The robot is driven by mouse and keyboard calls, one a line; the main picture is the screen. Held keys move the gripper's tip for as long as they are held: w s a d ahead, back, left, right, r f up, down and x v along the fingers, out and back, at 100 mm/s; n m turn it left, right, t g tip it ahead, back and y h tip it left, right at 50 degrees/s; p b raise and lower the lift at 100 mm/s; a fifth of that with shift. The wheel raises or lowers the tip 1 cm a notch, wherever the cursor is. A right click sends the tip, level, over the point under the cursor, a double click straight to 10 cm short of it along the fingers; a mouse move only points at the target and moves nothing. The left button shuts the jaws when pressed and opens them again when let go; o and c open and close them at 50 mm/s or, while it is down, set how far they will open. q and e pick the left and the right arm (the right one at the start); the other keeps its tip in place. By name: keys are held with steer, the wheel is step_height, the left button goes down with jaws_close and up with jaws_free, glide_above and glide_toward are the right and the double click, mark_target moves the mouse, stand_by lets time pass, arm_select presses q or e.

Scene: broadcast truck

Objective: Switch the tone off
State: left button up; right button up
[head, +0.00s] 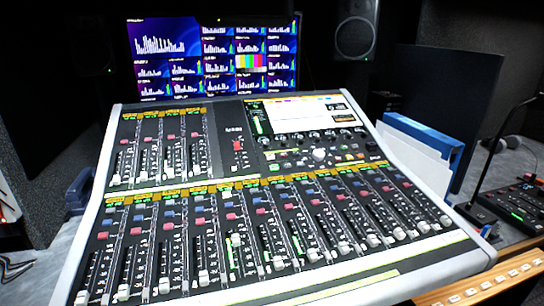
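A large sound mixing console (250,200) fills the middle of the head view, tilted up toward the back on a grey desk. Rows of faders and small red, blue and grey buttons cover its face. A small red switch or button (238,145) sits in the dark panel left of the console's lit screen (297,112). I cannot read the labels, so I cannot tell which control is the tone switch or how it is set. Neither of my grippers shows in this view.
A monitor with level meters (165,45) and colour bars stands behind the console. A speaker (355,32) is above right. Blue and white folders (420,140) stand right of the console. A gooseneck microphone (490,165) and a black panel (520,205) are at far right.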

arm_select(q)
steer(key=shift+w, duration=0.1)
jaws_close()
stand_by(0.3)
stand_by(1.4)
